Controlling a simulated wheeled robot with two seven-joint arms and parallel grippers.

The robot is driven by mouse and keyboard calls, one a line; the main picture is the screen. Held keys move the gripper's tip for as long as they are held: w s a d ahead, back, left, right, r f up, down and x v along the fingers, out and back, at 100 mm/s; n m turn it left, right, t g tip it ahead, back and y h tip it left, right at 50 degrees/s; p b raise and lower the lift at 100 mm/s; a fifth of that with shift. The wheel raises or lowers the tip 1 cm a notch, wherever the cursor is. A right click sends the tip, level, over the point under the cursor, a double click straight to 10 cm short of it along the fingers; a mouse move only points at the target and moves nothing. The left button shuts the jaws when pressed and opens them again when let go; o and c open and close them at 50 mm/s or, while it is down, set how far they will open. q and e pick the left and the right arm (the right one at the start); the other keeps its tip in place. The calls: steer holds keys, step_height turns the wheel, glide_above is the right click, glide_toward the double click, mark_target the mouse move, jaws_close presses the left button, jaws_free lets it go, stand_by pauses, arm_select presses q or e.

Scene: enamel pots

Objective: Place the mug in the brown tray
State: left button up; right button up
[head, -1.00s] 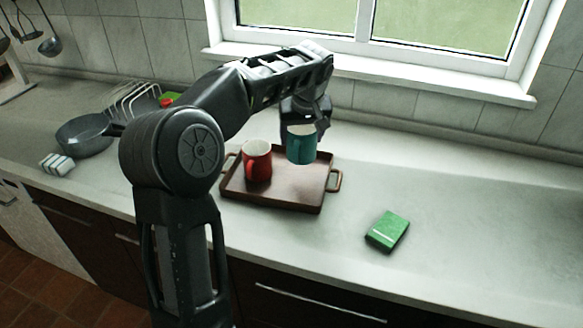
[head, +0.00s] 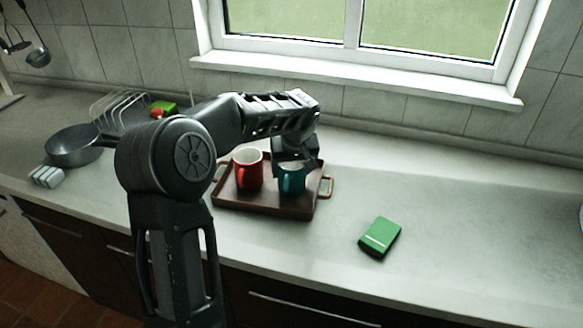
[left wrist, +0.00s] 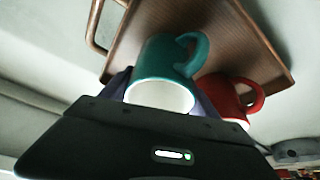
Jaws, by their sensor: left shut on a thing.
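A teal mug (head: 291,181) is upright at the right part of the brown tray (head: 265,205) in the head view. My left gripper (head: 293,160) is above it and shut on it. A red mug (head: 247,172) stands in the tray to its left. In the left wrist view the teal mug (left wrist: 165,75) is between my fingers, with its white inside showing, and the red mug (left wrist: 232,95) is close beside it. I cannot tell whether the teal mug's base touches the tray. My right gripper is not in view.
A green box (head: 380,237) lies on the counter right of the tray. A grey pan (head: 72,145), a wire rack (head: 118,108) and a small pale ridged item (head: 46,176) are at the left.

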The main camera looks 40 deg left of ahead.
arm_select(q)
steer(key=shift+r, duration=0.1)
steer(key=shift+f, duration=0.2)
steer(key=o, duration=1.7)
steer(key=v, duration=1.2)
steer(key=shift+b, duration=0.35)
steer(key=shift+s+r, duration=0.1)
steer(key=shift+r, duration=0.05)
